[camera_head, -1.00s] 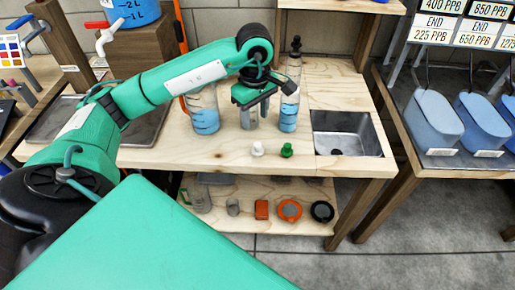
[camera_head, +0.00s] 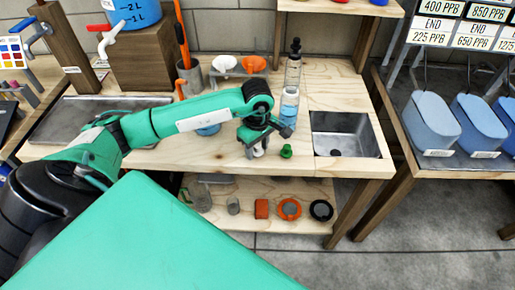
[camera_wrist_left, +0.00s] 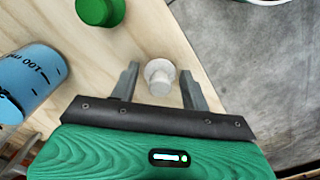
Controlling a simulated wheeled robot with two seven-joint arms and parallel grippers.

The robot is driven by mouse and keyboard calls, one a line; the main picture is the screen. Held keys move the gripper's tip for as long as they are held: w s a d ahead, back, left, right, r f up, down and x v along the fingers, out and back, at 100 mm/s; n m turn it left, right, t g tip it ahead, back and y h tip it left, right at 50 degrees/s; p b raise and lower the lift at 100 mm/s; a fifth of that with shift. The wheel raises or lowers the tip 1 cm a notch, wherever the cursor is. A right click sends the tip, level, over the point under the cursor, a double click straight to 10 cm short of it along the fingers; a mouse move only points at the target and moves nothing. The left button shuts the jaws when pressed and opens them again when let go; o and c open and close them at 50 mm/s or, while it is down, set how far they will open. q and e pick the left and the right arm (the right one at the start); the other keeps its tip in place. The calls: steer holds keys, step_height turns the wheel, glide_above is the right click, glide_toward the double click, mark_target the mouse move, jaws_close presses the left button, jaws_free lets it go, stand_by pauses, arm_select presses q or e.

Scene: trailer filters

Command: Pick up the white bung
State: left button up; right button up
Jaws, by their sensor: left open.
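The white bung (camera_wrist_left: 160,75) stands on the wooden table near its front edge. In the left wrist view it lies between the two fingers of my left gripper (camera_wrist_left: 160,82), with a gap on each side. In the head view my left gripper (camera_head: 256,152) is over the white bung (camera_head: 259,152), which is partly hidden by the fingers. The gripper is open and holds nothing. A green bung (camera_head: 286,151) stands just right of it and also shows in the left wrist view (camera_wrist_left: 98,10). My right gripper is not in view.
A bottle of blue liquid (camera_head: 289,104) stands behind the green bung. A metal sink (camera_head: 346,134) is set in the table at the right. The arm partly hides a beaker of blue liquid (camera_head: 208,130). A lower shelf (camera_head: 290,184) holds several small parts.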

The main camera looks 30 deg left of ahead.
arm_select(q)
steer(key=c, duration=0.8)
